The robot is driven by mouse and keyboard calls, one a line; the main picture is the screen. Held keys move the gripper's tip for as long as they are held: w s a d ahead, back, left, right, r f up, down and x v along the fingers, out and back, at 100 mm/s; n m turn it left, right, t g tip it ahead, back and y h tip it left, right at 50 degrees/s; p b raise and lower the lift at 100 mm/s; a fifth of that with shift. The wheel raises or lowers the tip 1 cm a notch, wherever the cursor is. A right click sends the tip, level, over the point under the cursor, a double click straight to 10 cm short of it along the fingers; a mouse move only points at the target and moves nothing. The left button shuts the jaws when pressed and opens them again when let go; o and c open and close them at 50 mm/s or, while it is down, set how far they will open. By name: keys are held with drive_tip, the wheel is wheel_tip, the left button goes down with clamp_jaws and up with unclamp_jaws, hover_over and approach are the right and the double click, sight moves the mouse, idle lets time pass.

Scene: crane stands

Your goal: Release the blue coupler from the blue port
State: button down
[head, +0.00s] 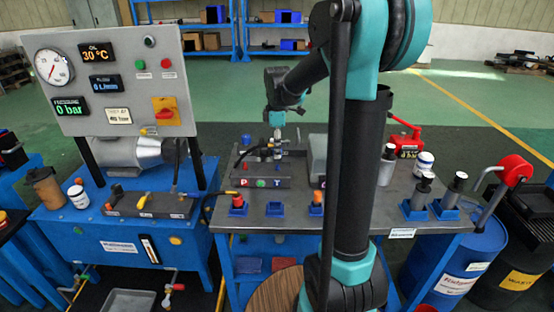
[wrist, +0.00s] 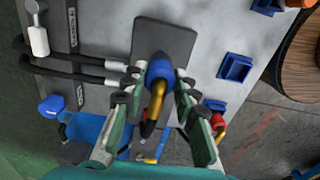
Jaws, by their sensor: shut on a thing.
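The blue coupler (wrist: 160,70), a blue ring with a curved brass piece below it, sits between the fingers of my gripper (wrist: 157,82) in the wrist view. The fingers are closed on it from both sides. In the head view my gripper (head: 277,133) points down over the dark port block (head: 262,183) on the grey bench. The block has lettered labels on its front. The blue port itself is hidden by the gripper and coupler, so I cannot tell whether the coupler is seated on it.
In front of the block stand an empty blue holder (head: 275,209), a red coupler in a holder (head: 238,204) and an orange one (head: 316,205). Black hoses (wrist: 75,72) run close to the gripper at left. A gauge panel (head: 110,80) reads 0 bar. Bottles stand at right.

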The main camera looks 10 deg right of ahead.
drive_tip(key=shift+r, duration=1.35)
